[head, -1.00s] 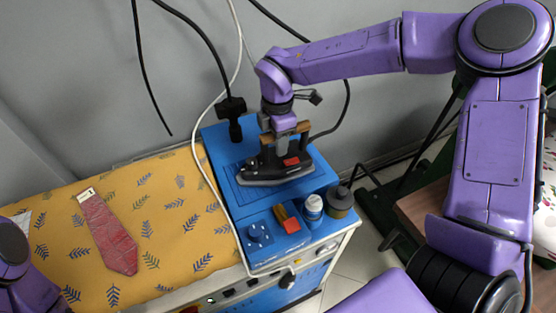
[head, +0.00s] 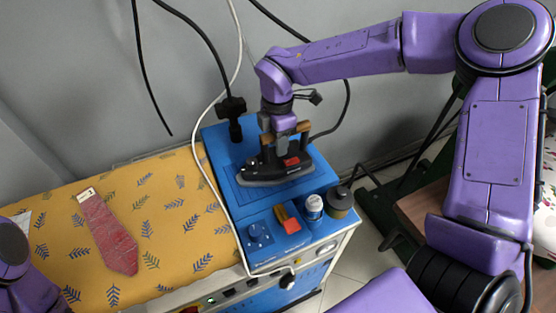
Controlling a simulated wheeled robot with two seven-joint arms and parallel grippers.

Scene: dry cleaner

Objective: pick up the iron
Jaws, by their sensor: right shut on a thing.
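The iron (head: 270,172) is black and grey with a brown handle and a red patch. It is over the blue top of the ironing station (head: 222,135), at its middle. I cannot tell whether its sole touches the blue surface. My right gripper (head: 284,136) comes down from above and is shut on the iron's handle; its fingertips are partly hidden by the handle. My left arm shows only in part at the lower left edge, and its gripper is out of view.
A white-capped bottle (head: 313,208), a dark jar (head: 340,202) and a red-and-yellow item (head: 288,218) stand at the blue top's front right. A red tie (head: 108,232) lies on the yellow patterned board (head: 180,232). A white cord (head: 205,110) and black cables hang nearby.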

